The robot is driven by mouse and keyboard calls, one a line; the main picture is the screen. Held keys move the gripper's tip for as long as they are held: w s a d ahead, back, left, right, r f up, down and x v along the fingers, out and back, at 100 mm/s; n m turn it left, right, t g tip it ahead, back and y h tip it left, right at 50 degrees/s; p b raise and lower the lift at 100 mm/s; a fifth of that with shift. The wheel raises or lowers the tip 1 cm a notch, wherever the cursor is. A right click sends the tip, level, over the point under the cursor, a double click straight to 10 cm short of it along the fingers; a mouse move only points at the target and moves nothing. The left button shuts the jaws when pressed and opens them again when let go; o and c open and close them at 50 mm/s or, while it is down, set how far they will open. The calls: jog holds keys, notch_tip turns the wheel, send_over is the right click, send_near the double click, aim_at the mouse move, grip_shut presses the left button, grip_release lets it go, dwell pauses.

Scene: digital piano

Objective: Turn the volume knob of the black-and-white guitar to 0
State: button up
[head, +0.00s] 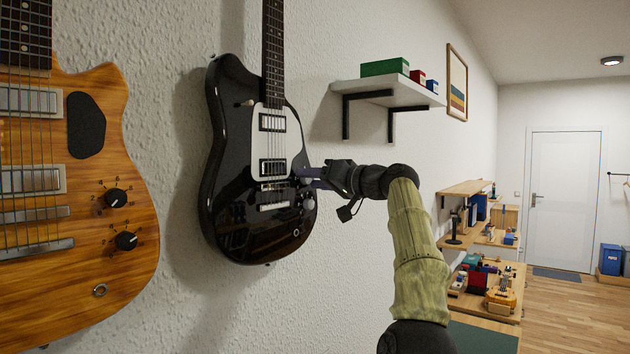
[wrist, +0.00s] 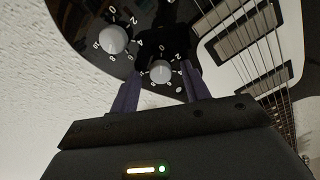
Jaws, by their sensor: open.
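The black-and-white guitar (head: 236,180) hangs on the wall, with a black body and white pickguard. Its two pale round knobs show in the wrist view: one lies between my fingers (wrist: 160,70), the other up and to the left (wrist: 113,40). Both have white numbers around them. I cannot read either pointer, nor tell which knob is for volume. My gripper (head: 309,178) reaches the guitar's right side from the right. In the wrist view its two purple fingers (wrist: 160,82) are open, one on each side of the nearer knob, with gaps visible.
An orange wooden guitar (head: 75,200) with black knobs hangs at the left. A white shelf (head: 390,92) with green, red and blue boxes is on the wall above right of my gripper. Wooden shelves and benches stand farther back. Floor near the door is open.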

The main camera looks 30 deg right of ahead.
jog(key=shift+s, duration=0.1)
jog(key=b+v, duration=0.4)
jog(key=v, duration=1.3)
jog(key=shift+s+d, duration=0.1)
